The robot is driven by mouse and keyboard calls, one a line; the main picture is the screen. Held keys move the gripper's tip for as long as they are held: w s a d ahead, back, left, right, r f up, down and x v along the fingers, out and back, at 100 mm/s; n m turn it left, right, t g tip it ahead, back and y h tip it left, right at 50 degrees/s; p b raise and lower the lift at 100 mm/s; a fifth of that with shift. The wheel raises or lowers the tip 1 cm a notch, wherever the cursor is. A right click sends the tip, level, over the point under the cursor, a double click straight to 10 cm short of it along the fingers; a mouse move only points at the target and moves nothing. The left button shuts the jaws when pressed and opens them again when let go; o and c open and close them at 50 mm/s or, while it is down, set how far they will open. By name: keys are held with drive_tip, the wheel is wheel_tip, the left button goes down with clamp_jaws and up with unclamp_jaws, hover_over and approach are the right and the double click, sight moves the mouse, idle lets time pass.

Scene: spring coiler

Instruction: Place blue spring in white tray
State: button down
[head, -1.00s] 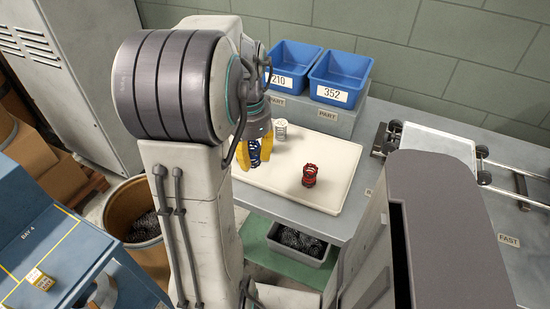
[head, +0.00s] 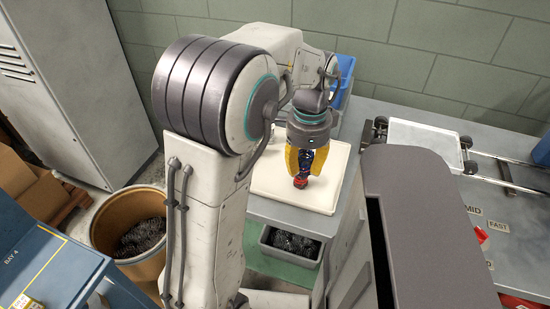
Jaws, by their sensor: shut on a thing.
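My gripper (head: 306,162) points down over the cream board on the bench. Its yellow fingers are shut on the blue spring (head: 306,156), which is mostly hidden between them. A white tray (head: 425,140) sits on a rail carriage on the bench, to the right of my gripper. The part of the tray that shows looks empty. The red spring (head: 301,182) shows just below the fingertips; I cannot tell whether the blue spring touches it.
The cream board (head: 268,178) lies under my gripper. A blue bin (head: 346,70) is partly hidden behind my arm. A large grey box-shaped body (head: 420,220) fills the front right. A barrel of dark coils (head: 130,235) stands on the left.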

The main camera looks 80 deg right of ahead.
drive_tip(key=shift+s+d+r, duration=0.15)
drive_tip(key=shift+d+r, duration=0.35)
drive_tip(key=shift+d, duration=0.2)
drive_tip(key=shift+w+d, duration=0.2)
drive_tip(key=shift+w, duration=0.05)
drive_tip(key=p, duration=0.3)
hover_over(265, 175)
drive_tip(key=shift+n, duration=0.3)
wheel_tip(265, 175, down, 6)
drive_tip(key=shift+f, duration=0.25)
drive_tip(key=shift+f+p, duration=0.5)
drive_tip(key=shift+p, duration=0.15)
drive_tip(key=shift+f, duration=1.55)
drive_tip(key=shift+f, duration=0.2)
drive_tip(key=c, duration=1)
unclamp_jaws()
drive_tip(key=shift+o, duration=0.2)
